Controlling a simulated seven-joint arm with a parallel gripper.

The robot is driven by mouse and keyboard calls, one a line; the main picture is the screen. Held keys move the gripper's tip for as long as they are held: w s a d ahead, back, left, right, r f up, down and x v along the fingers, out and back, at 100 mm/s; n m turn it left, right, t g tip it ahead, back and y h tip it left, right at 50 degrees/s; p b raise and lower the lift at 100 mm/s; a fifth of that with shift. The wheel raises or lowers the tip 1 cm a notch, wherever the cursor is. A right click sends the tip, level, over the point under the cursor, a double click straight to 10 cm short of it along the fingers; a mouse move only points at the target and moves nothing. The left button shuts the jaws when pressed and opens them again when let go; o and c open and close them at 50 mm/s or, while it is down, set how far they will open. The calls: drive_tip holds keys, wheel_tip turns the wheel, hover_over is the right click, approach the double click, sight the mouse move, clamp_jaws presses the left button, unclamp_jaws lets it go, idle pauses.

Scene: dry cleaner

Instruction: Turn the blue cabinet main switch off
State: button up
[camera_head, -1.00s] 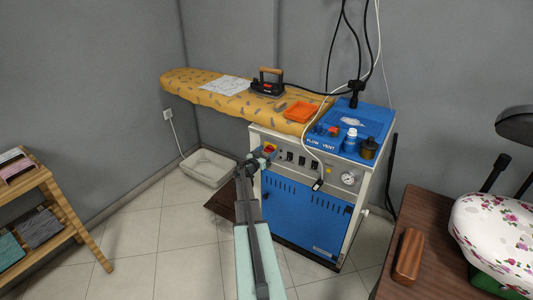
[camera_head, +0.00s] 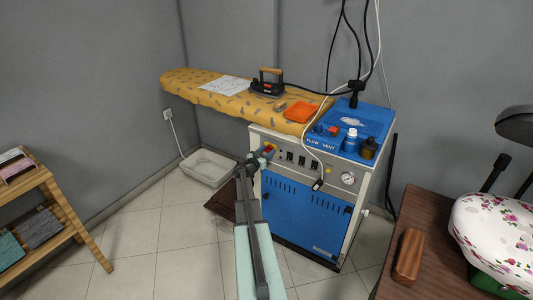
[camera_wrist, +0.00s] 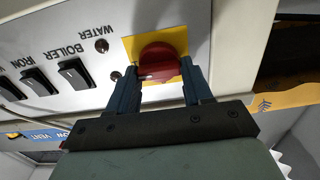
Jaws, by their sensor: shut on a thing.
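The blue cabinet (camera_head: 300,212) stands below the ironing board with a cream control panel along its top front. The main switch is a red rotary knob (camera_wrist: 158,62) on a yellow plate (camera_wrist: 130,46) at one end of that panel. In the head view the switch (camera_head: 268,149) shows only partly behind my gripper. My gripper (camera_wrist: 160,84) is at the panel, its two blue fingers on either side of the red knob and shut on it. The knob's exact angle is hard to tell.
Black rocker switches (camera_wrist: 76,73) labelled boiler and iron sit beside the main switch. A pressure gauge (camera_head: 348,178) is at the panel's right end. The ironing board (camera_head: 215,93) carries an iron (camera_head: 267,86) and an orange tray (camera_head: 300,111). A white basin (camera_head: 208,180) stands on the floor.

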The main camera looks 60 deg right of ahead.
drive_tip(key=shift+n, duration=0.4)
drive_tip(key=n, duration=0.3)
drive_tip(key=shift+w+n, duration=0.1)
drive_tip(key=shift+n, duration=0.2)
drive_tip(key=n, duration=0.4)
drive_tip(key=shift+w+n, duration=0.1)
drive_tip(key=shift+n, duration=0.2)
drive_tip(key=n, duration=0.4)
drive_tip(key=shift+f+n, duration=0.15)
drive_tip(key=shift+n, duration=0.15)
drive_tip(key=shift+f+n, duration=0.1)
drive_tip(key=shift+n, duration=2)
drive_tip(key=o, duration=1)
drive_tip(key=shift+o, duration=0.2)
